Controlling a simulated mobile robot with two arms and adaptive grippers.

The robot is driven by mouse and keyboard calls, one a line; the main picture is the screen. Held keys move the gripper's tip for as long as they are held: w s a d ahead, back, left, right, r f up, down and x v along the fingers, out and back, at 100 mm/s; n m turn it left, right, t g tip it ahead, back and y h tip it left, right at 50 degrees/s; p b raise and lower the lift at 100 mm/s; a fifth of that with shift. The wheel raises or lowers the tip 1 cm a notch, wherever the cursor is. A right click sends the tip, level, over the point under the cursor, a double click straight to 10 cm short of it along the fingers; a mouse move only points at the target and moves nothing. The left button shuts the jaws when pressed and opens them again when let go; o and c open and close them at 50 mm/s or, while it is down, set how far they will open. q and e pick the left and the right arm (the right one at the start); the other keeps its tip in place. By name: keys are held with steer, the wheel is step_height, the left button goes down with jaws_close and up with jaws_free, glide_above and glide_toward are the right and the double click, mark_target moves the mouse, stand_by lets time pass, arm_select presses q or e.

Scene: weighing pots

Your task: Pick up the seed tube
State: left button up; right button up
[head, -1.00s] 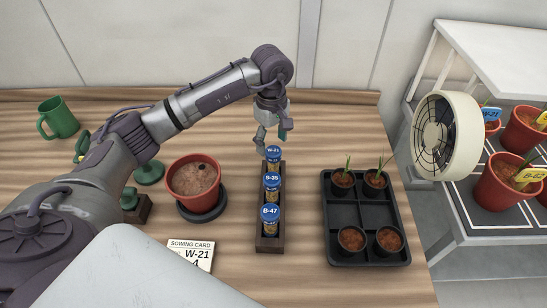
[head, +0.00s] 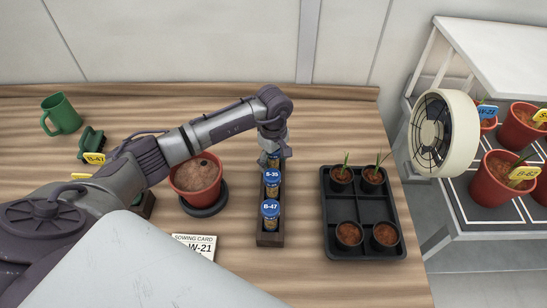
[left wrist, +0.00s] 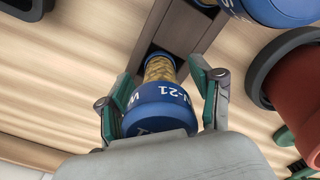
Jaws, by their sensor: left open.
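The W-21 seed tube, with a blue cap and tan seeds, stands upright in the far slot of a dark rack (head: 270,240). In the left wrist view the W-21 tube (left wrist: 160,112) is between the fingers of my left gripper (left wrist: 161,82). That gripper is open, one finger on each side of the tube; contact is not clear. In the head view my left gripper (head: 272,156) is down over the rack's far end and mostly hides this tube. The S-35 tube (head: 272,178) and B-47 tube (head: 270,212) stand nearer in the rack. My right gripper is not in view.
A red pot of soil (head: 196,178) on a dark saucer (head: 206,210) is left of the rack, partly behind my arm. A sowing card (head: 195,246) reads W-21. A black seedling tray (head: 365,212) is to the right. A green mug (head: 62,114) stands far left.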

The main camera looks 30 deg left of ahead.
arm_select(q)
steer(key=c, duration=1.1)
steer(key=shift+o, duration=0.2)
steer(key=shift+w+r, duration=0.1)
steer(key=shift+r, duration=0.35)
steer(key=r, duration=0.1)
steer(key=r+b, duration=0.1)
steer(key=r, duration=0.1)
steer(key=shift+d+r, duration=0.25)
steer(key=shift+d, duration=0.1)
steer(key=s+d+r+b, duration=0.2)
steer(key=d+r, duration=0.4)
steer(key=d, duration=0.4)
steer(key=shift+s+d+r+b, duration=0.25)
steer(key=shift+s+r+b, duration=0.1)
steer(key=shift+s, duration=0.55)
